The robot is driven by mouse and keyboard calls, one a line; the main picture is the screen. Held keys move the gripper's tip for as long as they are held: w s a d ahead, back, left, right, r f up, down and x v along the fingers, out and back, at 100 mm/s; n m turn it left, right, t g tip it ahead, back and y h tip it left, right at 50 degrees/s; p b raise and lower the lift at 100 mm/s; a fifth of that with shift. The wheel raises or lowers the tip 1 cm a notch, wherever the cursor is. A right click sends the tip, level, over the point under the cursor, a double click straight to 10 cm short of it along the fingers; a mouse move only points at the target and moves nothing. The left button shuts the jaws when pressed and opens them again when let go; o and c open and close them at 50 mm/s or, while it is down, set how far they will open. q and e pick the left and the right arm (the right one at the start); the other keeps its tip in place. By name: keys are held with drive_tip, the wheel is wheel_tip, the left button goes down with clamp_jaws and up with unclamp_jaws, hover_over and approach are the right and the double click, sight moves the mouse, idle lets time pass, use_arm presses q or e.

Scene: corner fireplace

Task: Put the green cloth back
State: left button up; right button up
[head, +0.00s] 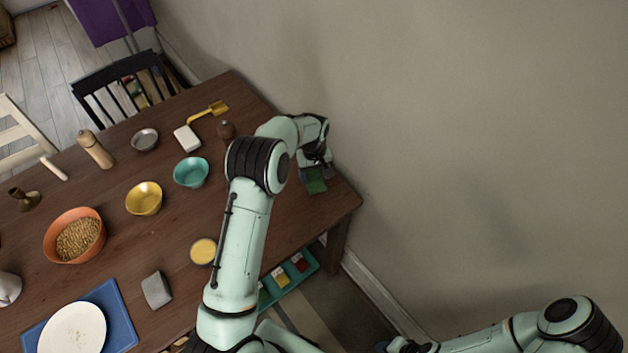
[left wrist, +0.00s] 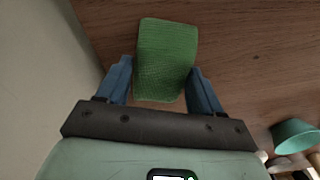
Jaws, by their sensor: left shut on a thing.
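The green cloth (left wrist: 165,60) is a small textured piece between the blue fingers of my left gripper (left wrist: 160,88). The gripper is shut on it. In the head view the green cloth (head: 315,181) shows below my left gripper (head: 312,172), over the table's right end by the wall. I cannot tell whether the cloth touches the wood. A teal tray (head: 292,286) with compartments lies lower, beyond the table's front edge, with yellow and red pieces in it; my left arm hides part of it. My right arm comes in at the bottom right, its gripper barely in view at the bottom edge.
The beige wall (head: 450,130) stands close to the right of the table.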

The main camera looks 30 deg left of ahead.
sight(314, 181)
use_arm(q)
drive_tip(key=shift+f, duration=1.95)
drive_tip(key=shift+f, duration=0.1)
drive_tip(key=shift+f, duration=0.15)
drive_tip(key=o, duration=0.9)
drive_tip(key=shift+o, duration=0.2)
wheel_tip(314, 181, up, 12)
drive_tip(key=shift+r, duration=0.25)
